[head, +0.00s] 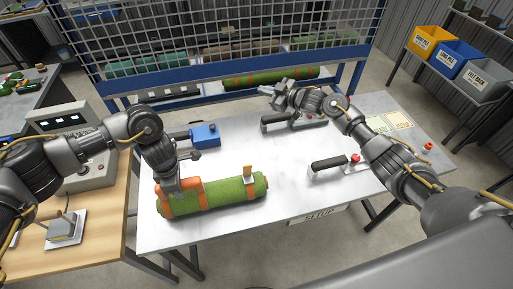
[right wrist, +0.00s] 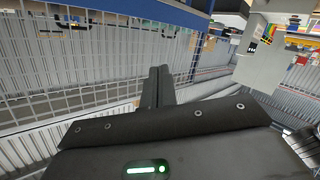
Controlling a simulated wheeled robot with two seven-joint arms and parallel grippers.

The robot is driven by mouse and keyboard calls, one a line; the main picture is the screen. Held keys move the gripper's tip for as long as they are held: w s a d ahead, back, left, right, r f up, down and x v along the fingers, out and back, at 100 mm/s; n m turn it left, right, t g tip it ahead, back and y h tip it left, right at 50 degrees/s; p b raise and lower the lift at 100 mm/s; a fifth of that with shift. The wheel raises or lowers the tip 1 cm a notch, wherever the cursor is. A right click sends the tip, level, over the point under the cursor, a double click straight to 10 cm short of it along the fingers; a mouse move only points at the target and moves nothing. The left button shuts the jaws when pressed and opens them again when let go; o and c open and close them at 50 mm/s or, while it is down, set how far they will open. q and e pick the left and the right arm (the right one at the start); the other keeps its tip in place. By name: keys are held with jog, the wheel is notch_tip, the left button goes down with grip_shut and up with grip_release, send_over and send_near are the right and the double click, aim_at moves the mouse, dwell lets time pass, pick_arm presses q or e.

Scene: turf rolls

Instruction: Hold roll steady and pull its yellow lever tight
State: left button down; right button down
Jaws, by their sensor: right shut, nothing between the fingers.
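The green turf roll (head: 222,194) lies on the white table with orange straps around it. Its yellow lever (head: 247,171) stands up near the roll's right end. My left gripper (head: 181,190) is down at the orange-strapped left end of the roll; its fingers are too hidden to tell whether they are open or shut. My right gripper (head: 273,93) is shut and empty, raised near the table's back edge, well away from the lever. Its closed fingers also show in the right wrist view (right wrist: 157,86), facing the mesh fence.
A blue device (head: 205,135) stands behind the roll. Black-handled tools lie at the table's back (head: 280,120) and right (head: 330,163). A mesh rack (head: 230,45) with more rolls borders the back.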

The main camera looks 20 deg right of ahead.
aim_at(247, 170)
jog(key=s+f+m+g+y, duration=0.4)
jog(key=s+m, duration=0.3)
jog(key=s, duration=0.4)
jog(key=s+f+m+g+y, duration=0.2)
jog(key=s+f+m+y, duration=0.35)
jog(key=s, duration=0.55)
jog(key=shift+m+h, duration=0.75)
jog(key=shift+m, duration=0.1)
jog(key=a, duration=0.9)
jog(key=shift+w+a+f, duration=0.2)
jog(key=shift+a+f, duration=0.1)
jog(key=shift+s, duration=0.35)
